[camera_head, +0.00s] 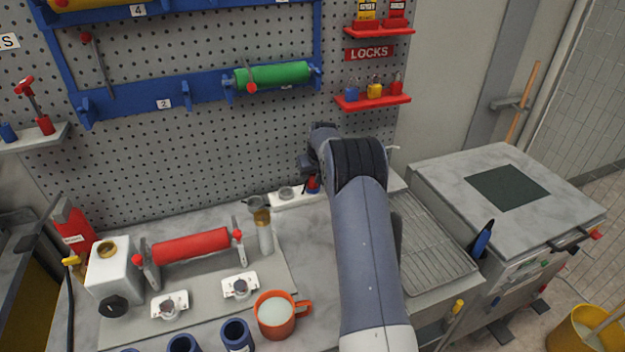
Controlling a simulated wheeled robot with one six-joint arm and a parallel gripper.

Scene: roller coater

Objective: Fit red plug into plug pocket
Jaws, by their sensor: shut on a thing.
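My gripper (311,174) is at the back of the bench, pointing down, partly hidden by my arm. It is shut on the red plug (313,186), a small red piece with a dark lower part. The plug is at the right part of a white block (277,201) near the pegboard. A round grey fitting (287,192) shows on this block, left of the plug. My arm hides the block's right end. I cannot tell which spot is the plug pocket, or whether the plug touches the block or is in it.
A jar (264,232) stands left of the white block. A red roller (190,246) in a stand, an orange mug (275,315) and blue cups (237,336) are in front. A wire rack (432,243) lies right of my arm. A green roller (272,75) hangs above.

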